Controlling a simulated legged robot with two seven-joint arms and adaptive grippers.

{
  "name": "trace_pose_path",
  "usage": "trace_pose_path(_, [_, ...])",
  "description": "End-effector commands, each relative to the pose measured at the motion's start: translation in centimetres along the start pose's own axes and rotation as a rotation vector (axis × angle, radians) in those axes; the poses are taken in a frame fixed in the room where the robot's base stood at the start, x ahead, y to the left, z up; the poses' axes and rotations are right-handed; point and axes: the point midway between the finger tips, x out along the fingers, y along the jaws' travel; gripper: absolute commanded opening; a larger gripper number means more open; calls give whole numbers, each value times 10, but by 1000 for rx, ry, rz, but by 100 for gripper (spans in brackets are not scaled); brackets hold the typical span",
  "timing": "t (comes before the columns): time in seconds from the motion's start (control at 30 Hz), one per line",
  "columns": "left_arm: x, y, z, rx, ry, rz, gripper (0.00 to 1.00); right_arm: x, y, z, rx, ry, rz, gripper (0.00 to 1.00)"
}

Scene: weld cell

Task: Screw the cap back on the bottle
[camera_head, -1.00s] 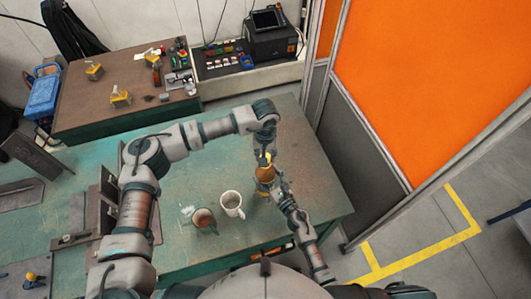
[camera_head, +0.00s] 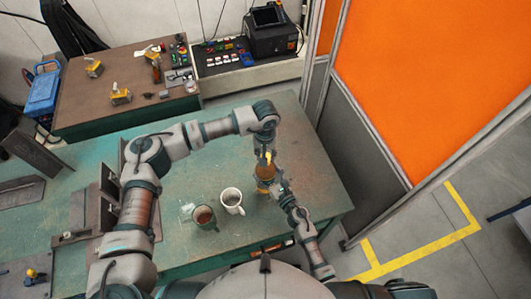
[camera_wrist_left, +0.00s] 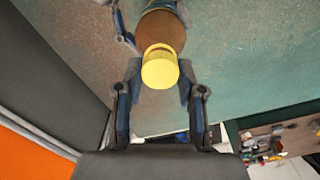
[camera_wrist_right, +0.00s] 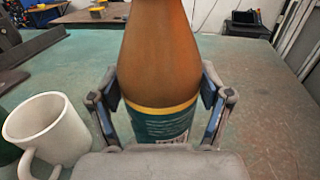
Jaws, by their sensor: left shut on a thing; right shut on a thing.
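A brown bottle (camera_head: 265,173) with a teal label and yellow band stands upright over the green table. It fills the middle of the right wrist view (camera_wrist_right: 165,50). My right gripper (camera_wrist_right: 162,92) is shut around its body near the band. A yellow cap (camera_wrist_left: 160,70) is at the bottle's top, between the fingers of my left gripper (camera_wrist_left: 160,78), which is shut on it from above. The cap also shows in the head view (camera_head: 267,157). The cap is in line with the bottle below it; the neck and threads are hidden, so I cannot tell how tightly it sits.
A brown-topped bench (camera_head: 115,75) with small items is behind. An orange panel (camera_head: 440,80) rises at right. The table right of the bottle is clear.

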Motion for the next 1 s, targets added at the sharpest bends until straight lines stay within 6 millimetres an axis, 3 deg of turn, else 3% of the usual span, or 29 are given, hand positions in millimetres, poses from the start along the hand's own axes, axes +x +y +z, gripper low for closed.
trace_pose_path(0.3, [6, 0, 0, 0, 0, 0, 28, 0, 0, 0, 0, 0, 0, 15])
trace_pose_path(0.33, [7, 0, 0, 0, 0, 0, 28, 0, 0, 0, 0, 0, 0, 0])
trace_pose_path(0.43, [6, 0, 0, 31, 0, -1, 28, 0, 0, 0, 0, 0, 0, 0])
trace_pose_path(0.8, [7, 0, 0, 720, -4, -1, 28, 0, 0, 0, 1, 0, 0, 0])
trace_pose_path(1.0, [7, -1, 0, 854, -5, -1, 28, 0, 0, 0, 1, 0, 0, 0])
